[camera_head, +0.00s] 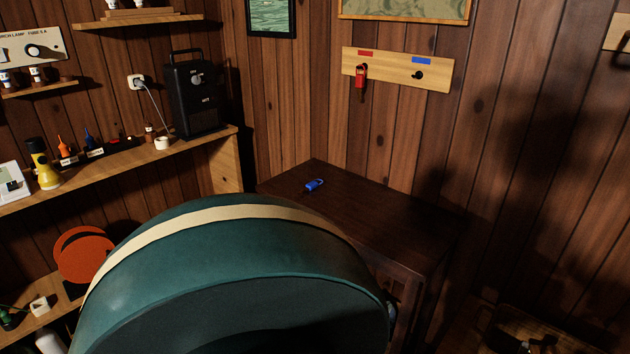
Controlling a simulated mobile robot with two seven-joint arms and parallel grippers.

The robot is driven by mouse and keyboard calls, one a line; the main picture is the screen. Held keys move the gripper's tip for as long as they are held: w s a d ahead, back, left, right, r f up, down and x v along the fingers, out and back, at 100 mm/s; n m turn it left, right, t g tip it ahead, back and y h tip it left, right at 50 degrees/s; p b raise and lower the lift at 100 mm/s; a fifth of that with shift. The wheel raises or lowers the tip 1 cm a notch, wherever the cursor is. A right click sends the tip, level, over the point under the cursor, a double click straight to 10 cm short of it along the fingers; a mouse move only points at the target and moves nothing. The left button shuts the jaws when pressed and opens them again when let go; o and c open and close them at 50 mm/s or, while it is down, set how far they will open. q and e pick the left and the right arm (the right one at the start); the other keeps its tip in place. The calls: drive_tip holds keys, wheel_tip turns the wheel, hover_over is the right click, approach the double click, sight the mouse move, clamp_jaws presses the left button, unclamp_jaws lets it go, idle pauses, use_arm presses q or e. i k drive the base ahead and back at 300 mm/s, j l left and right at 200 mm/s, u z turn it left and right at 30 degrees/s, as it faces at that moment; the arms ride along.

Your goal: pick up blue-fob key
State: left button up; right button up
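The blue-fob key (314,185) lies on top of a dark wooden cabinet (365,215) in the corner, near its back left part. A red-fob key (361,77) hangs from the left peg of a light wooden key board (395,72) on the wall. The right peg (418,75), under a blue label (421,60), is bare. Neither of my grippers shows in the head view.
A large teal rounded thing with a cream stripe (235,215) fills the lower middle, in front of the cabinet. A shelf (110,165) at left holds a black box-shaped device (193,95), a yellow flashlight (46,175) and small items. The cabinet top is otherwise clear.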

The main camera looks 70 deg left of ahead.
sight(313, 184)
drive_tip(key=u, duration=2.35)
drive_tip(key=i+j+z, duration=0.1)
drive_tip(key=z, duration=0.4)
drive_tip(key=j+z, duration=0.1)
drive_tip(key=z, duration=0.35)
drive_tip(key=i+j+z, duration=0.1)
drive_tip(key=z, duration=0.4)
drive_tip(key=j+z, duration=0.3)
drive_tip(key=j, duration=0.2)
drive_tip(key=j+z, duration=0.35)
drive_tip(key=j, duration=0.2)
drive_tip(key=j+z, duration=0.1)
drive_tip(key=j, duration=0.25)
drive_tip(key=k+j+z, duration=0.1)
drive_tip(key=j, duration=0.25)
drive_tip(key=k+j, duration=0.1)
drive_tip(key=j, duration=0.2)
drive_tip(key=z, duration=0.05)
